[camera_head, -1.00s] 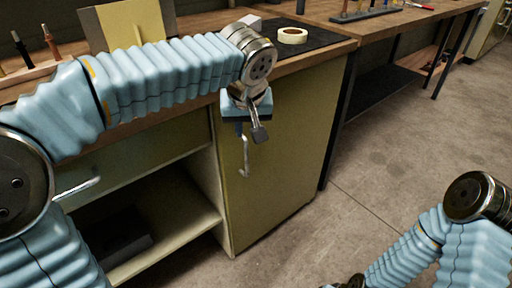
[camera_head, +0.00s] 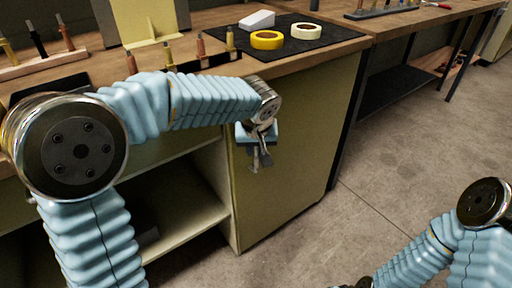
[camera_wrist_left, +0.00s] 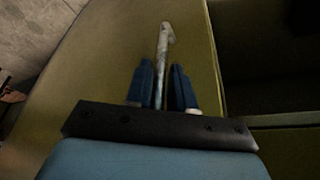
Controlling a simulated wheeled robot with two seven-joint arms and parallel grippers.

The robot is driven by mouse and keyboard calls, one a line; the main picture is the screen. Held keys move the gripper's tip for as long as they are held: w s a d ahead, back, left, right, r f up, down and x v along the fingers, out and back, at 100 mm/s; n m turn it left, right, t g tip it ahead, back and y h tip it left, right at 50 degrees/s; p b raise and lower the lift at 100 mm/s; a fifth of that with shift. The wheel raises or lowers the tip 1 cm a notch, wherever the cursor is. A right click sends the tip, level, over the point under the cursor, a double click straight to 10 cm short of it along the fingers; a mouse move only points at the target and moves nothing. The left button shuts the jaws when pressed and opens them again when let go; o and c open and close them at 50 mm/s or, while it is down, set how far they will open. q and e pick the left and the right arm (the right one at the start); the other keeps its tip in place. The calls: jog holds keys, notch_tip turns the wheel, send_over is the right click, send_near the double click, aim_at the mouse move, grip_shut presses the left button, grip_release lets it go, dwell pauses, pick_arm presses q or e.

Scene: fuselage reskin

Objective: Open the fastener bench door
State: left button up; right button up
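The fastener bench door (camera_head: 300,140) is an olive-yellow panel at the right end of the bench front; it looks shut. It also fills the middle of the left wrist view (camera_wrist_left: 105,70). Its thin metal handle (camera_head: 255,161) stands upright on the door's left part and shows in the left wrist view (camera_wrist_left: 163,45). My left gripper (camera_head: 262,152) is at the handle. In the left wrist view its two blue fingers (camera_wrist_left: 161,80) stand on either side of the handle, with narrow gaps visible. My right arm shows at lower right; its gripper is out of view.
The wooden benchtop (camera_head: 300,62) carries a dark mat with a yellow tape roll (camera_head: 266,40), a cream tape roll (camera_head: 306,31) and a white block (camera_head: 257,19). An open shelf (camera_head: 180,235) lies left of the door. The concrete floor (camera_head: 400,160) at right is clear.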

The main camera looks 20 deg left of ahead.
pick_arm(q)
jog(key=shift+c, duration=0.3)
grip_shut()
